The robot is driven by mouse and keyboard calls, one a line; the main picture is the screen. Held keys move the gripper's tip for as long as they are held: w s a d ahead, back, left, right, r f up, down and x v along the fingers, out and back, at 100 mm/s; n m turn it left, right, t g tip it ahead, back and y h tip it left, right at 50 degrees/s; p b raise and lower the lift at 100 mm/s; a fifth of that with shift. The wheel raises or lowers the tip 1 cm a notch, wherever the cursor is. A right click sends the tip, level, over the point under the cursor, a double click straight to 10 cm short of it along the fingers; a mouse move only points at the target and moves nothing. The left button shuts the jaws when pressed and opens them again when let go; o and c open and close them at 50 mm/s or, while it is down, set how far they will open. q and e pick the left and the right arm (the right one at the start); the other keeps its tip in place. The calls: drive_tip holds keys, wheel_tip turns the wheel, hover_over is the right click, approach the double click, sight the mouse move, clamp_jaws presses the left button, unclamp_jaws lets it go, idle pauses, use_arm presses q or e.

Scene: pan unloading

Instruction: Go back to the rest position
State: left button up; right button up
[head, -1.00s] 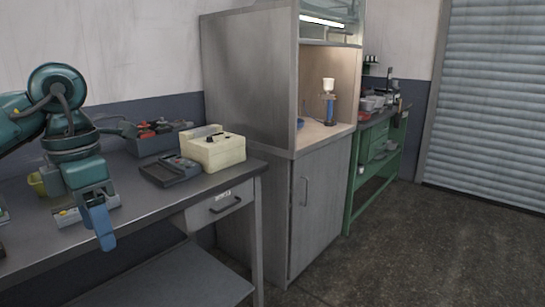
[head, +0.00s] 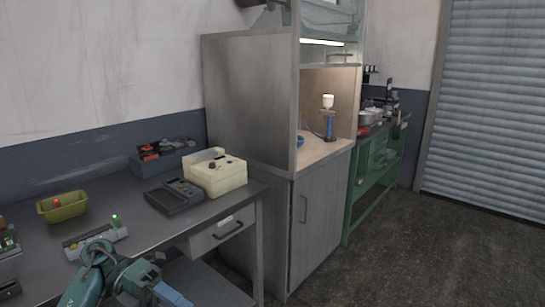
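My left arm, teal, shows at the lower left of the head view, in front of the table's front edge. Its gripper (head: 172,294) has blue fingers and sits low, near the bottom edge of the picture. I cannot make out a gap between the fingers, and no held object shows. My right gripper is not in view.
On the grey table (head: 150,210) are a green bin (head: 62,210) with a red item, a device with a green light (head: 96,240), a dark keypad device (head: 175,197), a cream box (head: 216,176) and a grey tray (head: 165,158). A cabinet (head: 320,220) stands right. Floor beyond is clear.

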use_arm(q)
drive_tip(key=w+a+r+n+t+h, duration=0.3)
drive_tip(key=w+r+n+t+h, duration=0.4)
drive_tip(key=w+r+n+t, duration=0.65)
drive_tip(key=w+a+n+t+y, duration=1.15)
drive_tip(key=n+t+y, duration=0.35)
drive_tip(key=n+y, duration=0.25)
drive_tip(key=w+a+f+n+g+y, duration=0.1)
drive_tip(key=a+f+n+g+y, duration=0.4)
drive_tip(key=f+n, duration=0.3)
drive_tip(key=s+d+f+m+g+h, duration=0.1)
drive_tip(key=s+d+f+g+h, duration=0.1)
drive_tip(key=s+d+f, duration=0.55)
drive_tip(key=s+d+f+m+g+h, duration=0.15)
drive_tip(key=s+d+f, duration=0.5)
drive_tip(key=f, duration=0.65)
drive_tip(key=s+d+f+g+h, duration=0.1)
drive_tip(key=s+d+f, duration=0.2)
drive_tip(key=s, duration=1)
drive_tip(key=s+d+f+n+g, duration=0.1)
drive_tip(key=s+d+f, duration=0.3)
drive_tip(key=s, duration=0.8)
drive_tip(key=shift+s+d+g+h+b, duration=0.35)
drive_tip(key=shift+d+g+h, duration=0.1)
drive_tip(key=shift+g, duration=0.35)
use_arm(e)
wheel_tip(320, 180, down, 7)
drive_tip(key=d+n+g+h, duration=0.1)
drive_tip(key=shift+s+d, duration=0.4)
